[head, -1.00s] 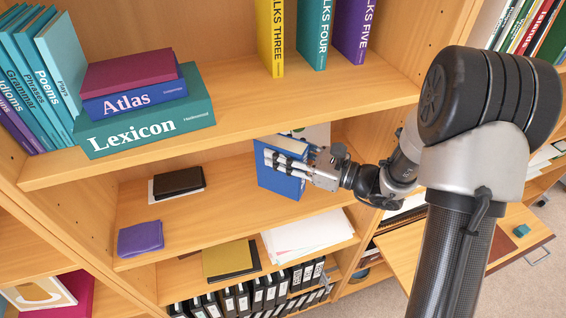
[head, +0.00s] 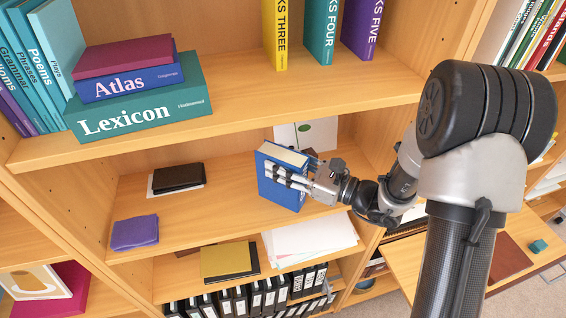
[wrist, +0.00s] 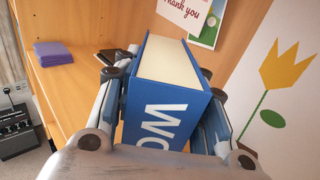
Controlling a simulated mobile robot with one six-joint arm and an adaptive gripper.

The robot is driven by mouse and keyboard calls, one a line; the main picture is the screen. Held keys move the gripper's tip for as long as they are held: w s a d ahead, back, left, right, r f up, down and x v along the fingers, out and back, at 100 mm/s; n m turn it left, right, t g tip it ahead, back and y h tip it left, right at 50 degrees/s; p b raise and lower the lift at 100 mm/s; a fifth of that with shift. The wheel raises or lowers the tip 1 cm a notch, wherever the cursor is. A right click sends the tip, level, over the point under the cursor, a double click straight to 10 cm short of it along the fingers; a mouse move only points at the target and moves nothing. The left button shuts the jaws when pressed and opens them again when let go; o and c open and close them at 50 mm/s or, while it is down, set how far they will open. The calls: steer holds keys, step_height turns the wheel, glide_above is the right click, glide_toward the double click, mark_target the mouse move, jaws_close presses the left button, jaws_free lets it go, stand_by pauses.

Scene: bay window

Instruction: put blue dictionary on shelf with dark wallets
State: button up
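The blue dictionary (head: 276,190) is held upright, a little tilted, at the right part of the middle shelf (head: 225,210). My gripper (head: 290,178) is shut on it from the right, with fingers on both covers. In the wrist view the dictionary (wrist: 168,95) sits between the two fingers, its page edges and large white letters showing. Whether its bottom touches the shelf I cannot tell.
The upper shelf (head: 225,112) holds the Lexicon (head: 140,108), the Atlas and several upright books. Below are loose papers (head: 310,238), a yellow folder (head: 225,260) and several black binders. A thank-you card (head: 308,135) stands behind the dictionary. The shelf between wallet and dictionary is clear.

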steer(key=shift+o, duration=0.6)
steer(key=shift+w+d, duration=0.1)
steer(key=shift+o, duration=1.2)
steer(key=shift+r, duration=0.15)
